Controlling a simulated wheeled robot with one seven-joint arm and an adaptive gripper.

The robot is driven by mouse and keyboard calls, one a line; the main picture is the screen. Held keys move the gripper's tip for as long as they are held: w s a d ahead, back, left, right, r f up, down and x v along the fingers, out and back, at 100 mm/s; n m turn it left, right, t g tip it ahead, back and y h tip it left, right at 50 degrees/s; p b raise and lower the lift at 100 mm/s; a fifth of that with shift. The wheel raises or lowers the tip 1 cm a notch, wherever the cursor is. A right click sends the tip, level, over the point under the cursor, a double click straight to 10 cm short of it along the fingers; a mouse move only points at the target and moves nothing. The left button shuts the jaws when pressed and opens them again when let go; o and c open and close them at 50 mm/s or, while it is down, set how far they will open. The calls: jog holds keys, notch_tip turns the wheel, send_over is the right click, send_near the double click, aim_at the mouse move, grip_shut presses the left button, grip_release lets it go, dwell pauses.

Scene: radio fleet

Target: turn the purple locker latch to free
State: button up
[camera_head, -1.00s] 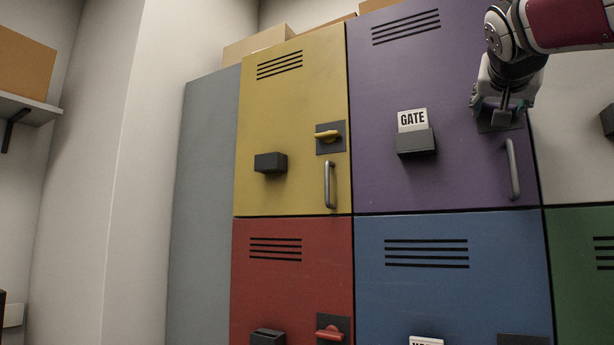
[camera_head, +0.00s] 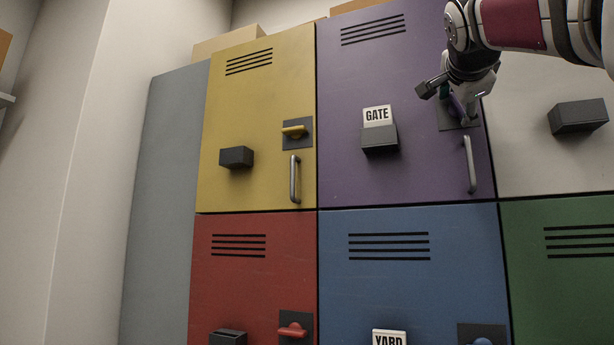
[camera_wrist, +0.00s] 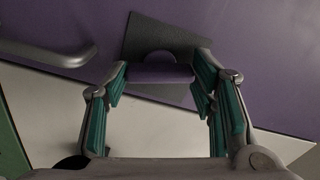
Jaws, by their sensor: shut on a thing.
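The purple locker door (camera_head: 350,90) is at the upper middle of the head view, closed, with a dark latch plate (camera_head: 446,120) near its right edge. My gripper (camera_head: 457,103) is at this plate and hides much of the purple latch. In the wrist view, the purple latch (camera_wrist: 158,74) is a short bar on a round hub before the dark plate (camera_wrist: 150,35). My gripper (camera_wrist: 160,82) is shut on the bar, one finger at each end. The bar lies at an angle to the plate's edges.
The purple door's metal pull handle (camera_head: 470,163) is just below the latch; it also shows in the wrist view (camera_wrist: 50,52). A GATE card (camera_head: 377,115) stands in a dark holder. Yellow (camera_head: 255,110), red (camera_head: 250,270), blue (camera_head: 400,290) and green lockers surround it.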

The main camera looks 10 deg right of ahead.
jog(key=shift+m+b, duration=0.3)
jog(key=shift+m, duration=1.4)
jog(key=o, duration=1.1)
jog(key=shift+o, duration=0.2)
jog(key=shift+s, duration=0.1)
jog(key=v, duration=1.2)
